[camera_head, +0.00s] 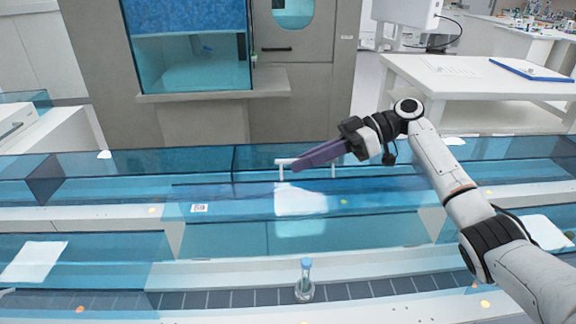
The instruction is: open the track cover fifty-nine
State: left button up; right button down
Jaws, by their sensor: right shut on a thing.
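The track cover is a see-through blue panel (375,199) in the middle of the track, with a white patch (300,201) on it. A white bar handle (280,170) stands at its far edge. My right gripper (297,167) comes in from the right, its dark purple fingers shut on the handle and hiding part of it. I cannot read a number on the cover, and how far it is raised is unclear. My left gripper is out of view.
A clear tube with a blue cap (305,280) stands upright in a round holder on the near dark track. More blue covers lie left and right. A grey cabinet (320,100) stands behind the track, and a white table (470,80) at the back right.

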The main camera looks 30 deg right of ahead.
jog(key=shift+w+d+f, duration=0.1)
jog(key=shift+d+f, duration=0.05)
jog(key=shift+f, duration=0.05)
dwell(0.3)
jog(key=c, duration=1.8)
grip_release()
jog(key=shift+c, duration=0.2)
jog(key=shift+d+r, duration=0.1)
jog(key=b+v, duration=0.1)
jog(key=v, duration=0.9)
